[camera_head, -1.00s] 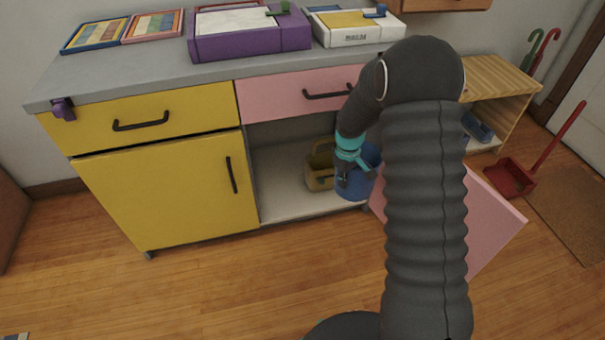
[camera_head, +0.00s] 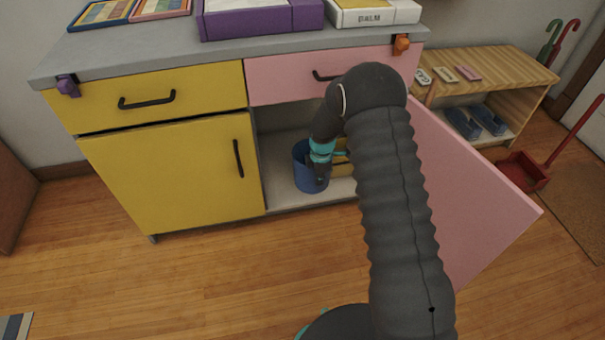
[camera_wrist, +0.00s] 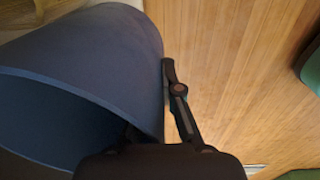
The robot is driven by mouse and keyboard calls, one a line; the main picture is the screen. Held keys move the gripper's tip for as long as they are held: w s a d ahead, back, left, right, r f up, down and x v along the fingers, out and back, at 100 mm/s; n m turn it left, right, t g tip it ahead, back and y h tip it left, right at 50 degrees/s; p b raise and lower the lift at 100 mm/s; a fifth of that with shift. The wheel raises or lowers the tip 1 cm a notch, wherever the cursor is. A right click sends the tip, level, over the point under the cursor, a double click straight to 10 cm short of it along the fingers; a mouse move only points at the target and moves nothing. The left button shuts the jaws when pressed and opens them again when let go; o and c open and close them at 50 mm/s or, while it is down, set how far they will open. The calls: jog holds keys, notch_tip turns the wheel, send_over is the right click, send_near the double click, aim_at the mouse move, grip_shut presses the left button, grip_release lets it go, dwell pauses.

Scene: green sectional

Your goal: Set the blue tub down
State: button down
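The blue tub (camera_head: 299,174) is inside the open lower compartment of the cabinet, near its front. In the head view my gripper (camera_head: 319,174) is at the tub's right side. In the wrist view the tub (camera_wrist: 90,50) fills the left, and one finger lies against its outer wall. The other finger is mostly hidden at the rim, and my gripper (camera_wrist: 160,120) looks closed on the tub's wall. I cannot tell whether the tub's bottom touches the compartment floor (camera_head: 283,201).
A yellow caddy (camera_head: 341,158) stands right beside the tub, partly behind my arm. The pink door (camera_head: 470,190) is swung open on the right. The yellow door (camera_head: 170,175) is shut on the left. Pale compartment floor shows left of the tub.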

aim_at(296, 171)
jog(key=w+a+f, duration=0.1)
jog(key=a+f, duration=0.1)
jog(key=w+a+f, duration=0.2)
jog(key=a, duration=0.1)
jog(key=w+a+f, duration=0.2)
jog(key=a, duration=0.1)
jog(key=shift+w+a, duration=0.15)
jog(key=shift+f, duration=1.95)
jog(key=shift+f+b, duration=0.35)
jog(key=shift+b, duration=0.1)
jog(key=c, duration=1.3)
grip_release()
jog(key=shift+r, duration=0.1)
jog(key=shift+r+p, duration=0.5)
jog(key=shift+p, duration=0.15)
jog(key=shift+s+r, duration=0.15)
jog(key=shift+r, duration=1.65)
jog(key=shift+s+r, duration=0.1)
jog(key=shift+r, duration=1.65)
